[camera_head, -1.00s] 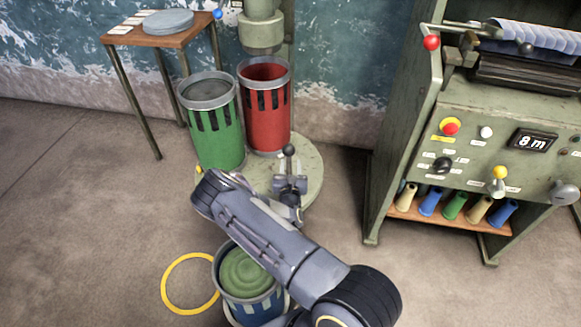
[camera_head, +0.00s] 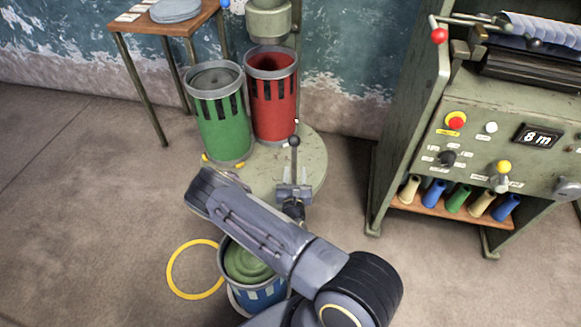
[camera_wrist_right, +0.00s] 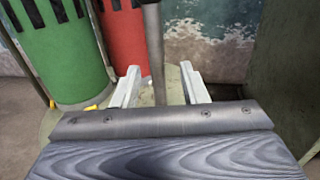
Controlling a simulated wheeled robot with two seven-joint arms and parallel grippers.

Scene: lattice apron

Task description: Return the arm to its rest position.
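My right gripper (camera_head: 293,190) is at the near edge of the round green plate, low beside a dark upright lever (camera_head: 294,160) with a black knob. In the right wrist view my two pale fingers (camera_wrist_right: 162,84) are spread apart. The lever's grey rod (camera_wrist_right: 154,50) shows between them, with a gap on both sides; neither finger touches it there. Nothing is gripped. My right arm (camera_head: 265,225) reaches across the lower middle of the head view, bent at a dark joint. My left gripper is out of view.
A green bin (camera_head: 222,125) and a red bin (camera_head: 273,110) stand on the round plate (camera_head: 312,165). A blue bucket with green content (camera_head: 262,294) is partly hidden under my arm, beside a yellow floor ring (camera_head: 172,270). A control machine (camera_head: 440,180) stands right. Floor is clear at left.

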